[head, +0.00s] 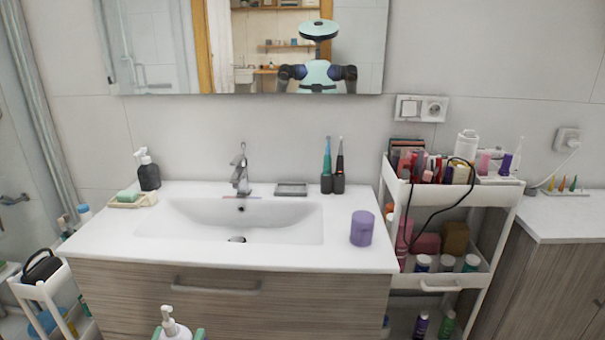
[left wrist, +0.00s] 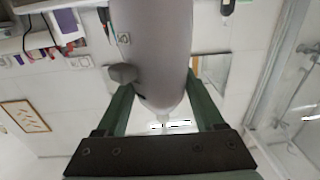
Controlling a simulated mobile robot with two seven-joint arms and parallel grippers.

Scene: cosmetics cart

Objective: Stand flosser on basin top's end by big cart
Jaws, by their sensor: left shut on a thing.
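The white flosser (head: 171,329) shows at the bottom edge of the head view, in front of the basin unit, nozzle end up. My left gripper (head: 179,334) is shut on it with green fingers on either side. In the left wrist view the flosser's pale body (left wrist: 155,45) fills the middle between the fingers, with a grey knob on its side. The basin top (head: 300,255) is white. Its right end, by the big white cart (head: 499,194), holds a purple cup (head: 361,229) near the front. My right gripper is not in view.
Two electric toothbrushes (head: 333,172) and a grey soap dish (head: 291,189) stand at the back of the basin top. A black dispenser (head: 148,172) and soap tray (head: 132,200) are at the left. Bare surface surrounds the purple cup. A black cable (head: 414,231) hangs from the big cart.

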